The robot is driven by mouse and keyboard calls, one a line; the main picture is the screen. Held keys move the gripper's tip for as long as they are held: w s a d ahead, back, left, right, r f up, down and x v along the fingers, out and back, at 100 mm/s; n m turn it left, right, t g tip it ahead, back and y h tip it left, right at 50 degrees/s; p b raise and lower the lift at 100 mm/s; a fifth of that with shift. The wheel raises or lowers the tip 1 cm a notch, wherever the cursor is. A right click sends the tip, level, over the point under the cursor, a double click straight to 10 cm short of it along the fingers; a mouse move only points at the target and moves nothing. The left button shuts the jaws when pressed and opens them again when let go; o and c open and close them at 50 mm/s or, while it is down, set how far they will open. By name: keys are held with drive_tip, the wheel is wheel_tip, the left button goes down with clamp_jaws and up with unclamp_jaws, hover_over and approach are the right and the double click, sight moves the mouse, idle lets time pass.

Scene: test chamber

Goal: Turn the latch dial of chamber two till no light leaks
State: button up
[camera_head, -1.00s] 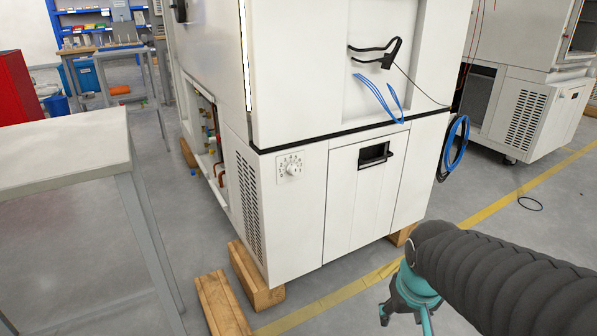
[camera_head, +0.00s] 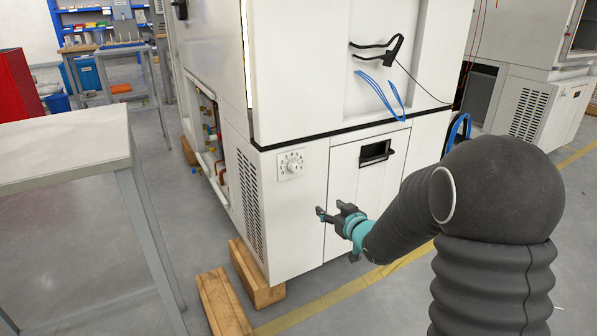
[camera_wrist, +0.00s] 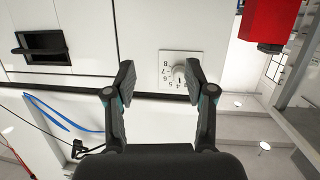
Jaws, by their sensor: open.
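The latch dial (camera_head: 291,165) is a round white knob on a square numbered plate, on the lower front of the white chamber (camera_head: 290,225). A bright strip of light (camera_head: 246,65) shows along the chamber's upper left front edge. My gripper (camera_head: 334,216) is open and empty, below and right of the dial and apart from it. In the wrist view the dial (camera_wrist: 179,74) appears upside down, beyond and between the spread fingertips of my gripper (camera_wrist: 160,68). The right finger hides part of the dial plate.
A recessed black handle (camera_head: 375,154) is right of the dial. Blue straps (camera_head: 380,97) and a black cable hang above. A grey table (camera_head: 65,155) stands at left. Wooden blocks (camera_head: 256,276) lie under the chamber's front corner.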

sight(297, 170)
wheel_tip(297, 170, up, 6)
drive_tip(key=a+t+y, duration=0.1)
drive_tip(key=a+y, duration=0.2)
drive_tip(key=shift+n, duration=0.4)
drive_tip(key=p+x, duration=0.1)
drive_tip(key=x, duration=1.2)
clamp_jaws()
